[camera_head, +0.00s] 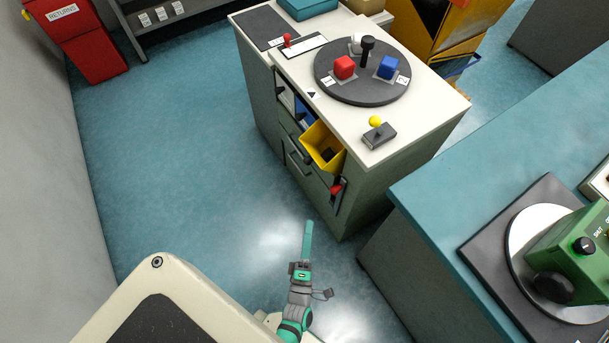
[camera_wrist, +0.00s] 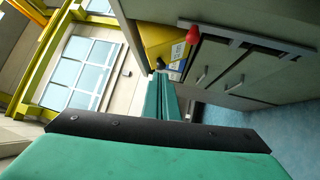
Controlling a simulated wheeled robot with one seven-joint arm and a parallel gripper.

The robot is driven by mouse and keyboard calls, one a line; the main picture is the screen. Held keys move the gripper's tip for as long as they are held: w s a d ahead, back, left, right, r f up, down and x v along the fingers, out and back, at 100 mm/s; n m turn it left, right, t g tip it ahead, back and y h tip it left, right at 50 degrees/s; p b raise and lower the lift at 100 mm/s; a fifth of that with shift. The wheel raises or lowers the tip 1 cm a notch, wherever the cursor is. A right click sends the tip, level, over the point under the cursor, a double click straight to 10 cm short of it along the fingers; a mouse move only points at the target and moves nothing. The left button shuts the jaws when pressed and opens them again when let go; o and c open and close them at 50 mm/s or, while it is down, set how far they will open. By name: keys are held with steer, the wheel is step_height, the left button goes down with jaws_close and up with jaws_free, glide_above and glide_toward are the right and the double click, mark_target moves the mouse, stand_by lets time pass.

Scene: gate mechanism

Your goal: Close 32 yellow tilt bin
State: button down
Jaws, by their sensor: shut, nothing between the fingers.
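The yellow tilt bin (camera_head: 323,146) is tipped open out of the front of the cabinet (camera_head: 405,148), with a dark item inside it. In the wrist view the yellow bin (camera_wrist: 165,44) shows beyond my fingertips, with a label on its front. My gripper (camera_head: 308,226) is shut and empty. It is in front of the cabinet, below the bin in the head view, and appears apart from it. In the wrist view my teal fingers (camera_wrist: 160,92) lie together and point toward the bin. The bin's number cannot be read.
A blue bin (camera_head: 304,112) sits left of the yellow one. A red handle (camera_head: 337,190) sticks out below right. A turntable with red and blue cubes (camera_head: 362,72) is on the cabinet top. A teal-topped counter (camera_head: 470,180) stands at right. Floor (camera_head: 190,160) at left is clear.

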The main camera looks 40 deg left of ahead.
mark_target(315, 160)
steer(key=w+a+r+n+g+y, duration=0.1)
steer(key=w+a+n+y, duration=0.3)
steer(key=w+a+n, duration=0.3)
steer(key=shift+w+a+r+n+g, duration=0.4)
steer(key=shift+w+a, duration=1.9)
steer(key=shift+w, duration=1.3)
steer(key=shift+w+r, duration=0.1)
steer(key=shift+r, duration=0.1)
steer(key=shift+w+d+r, duration=0.25)
steer(key=shift+w+r, duration=0.35)
steer(key=shift+r, duration=0.15)
steer(key=shift+w+d+r, duration=0.2)
steer(key=shift+w+r, duration=0.4)
steer(key=shift+r, duration=0.2)
steer(key=shift+w+d+r, duration=0.25)
steer(key=shift+w+r, duration=0.35)
steer(key=shift+r, duration=0.15)
steer(key=shift+w+d+r, duration=0.4)
steer(key=shift+w+d, duration=0.05)
steer(key=shift+w, duration=0.25)
